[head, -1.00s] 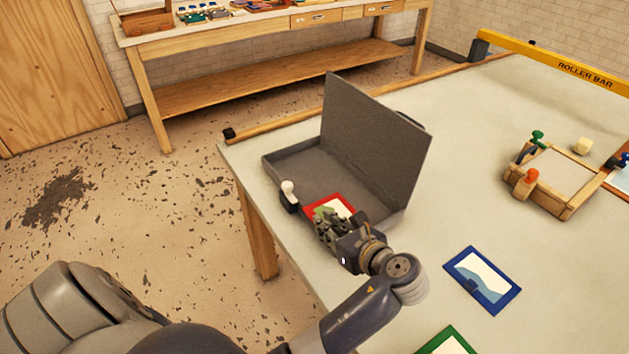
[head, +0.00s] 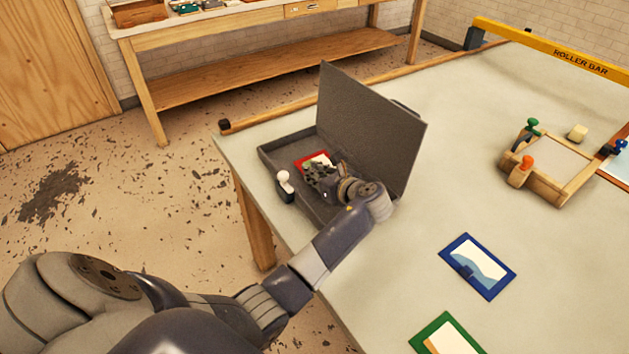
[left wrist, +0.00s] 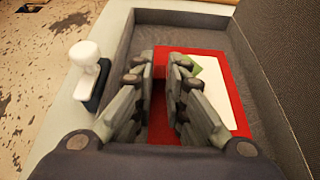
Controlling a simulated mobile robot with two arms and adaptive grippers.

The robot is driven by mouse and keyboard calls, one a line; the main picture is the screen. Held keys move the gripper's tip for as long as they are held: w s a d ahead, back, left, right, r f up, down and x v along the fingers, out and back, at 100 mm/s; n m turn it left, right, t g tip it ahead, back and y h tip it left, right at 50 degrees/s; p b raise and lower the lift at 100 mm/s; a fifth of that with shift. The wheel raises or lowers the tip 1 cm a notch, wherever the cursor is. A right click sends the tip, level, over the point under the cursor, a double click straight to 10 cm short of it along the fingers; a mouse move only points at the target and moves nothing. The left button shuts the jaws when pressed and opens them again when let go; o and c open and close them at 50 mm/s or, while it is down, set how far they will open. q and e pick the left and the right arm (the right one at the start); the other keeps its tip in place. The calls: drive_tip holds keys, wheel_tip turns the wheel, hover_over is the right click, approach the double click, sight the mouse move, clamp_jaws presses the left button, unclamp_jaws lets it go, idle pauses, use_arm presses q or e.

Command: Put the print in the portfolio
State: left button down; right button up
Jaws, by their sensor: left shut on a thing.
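The print (head: 319,159) has a red border with a white and green picture. It lies inside the open grey portfolio (head: 376,125), whose lid stands up on the right. My left gripper (head: 314,176) reaches into the tray and is shut on the print's near red edge. In the left wrist view, the fingers (left wrist: 162,72) are close together on the red border, and the print (left wrist: 222,98) is over the tray floor, within the walls. Whether it rests flat on the floor I cannot tell. My right gripper is not in view.
A white-knobbed stamp (head: 284,184) stands just outside the portfolio's left wall. A blue-bordered print (head: 478,266) and a green-bordered one (head: 446,335) lie on the table (head: 390,270). A wooden frame with colored clamps (head: 550,170) stands at right. Open table lies between.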

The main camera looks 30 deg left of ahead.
use_arm(q)
drive_tip(key=shift+f, duration=1.4)
drive_tip(key=c, duration=1.6)
unclamp_jaws()
drive_tip(key=shift+f, duration=0.1)
drive_tip(key=v, duration=1.2)
drive_tip(key=shift+r, duration=0.25)
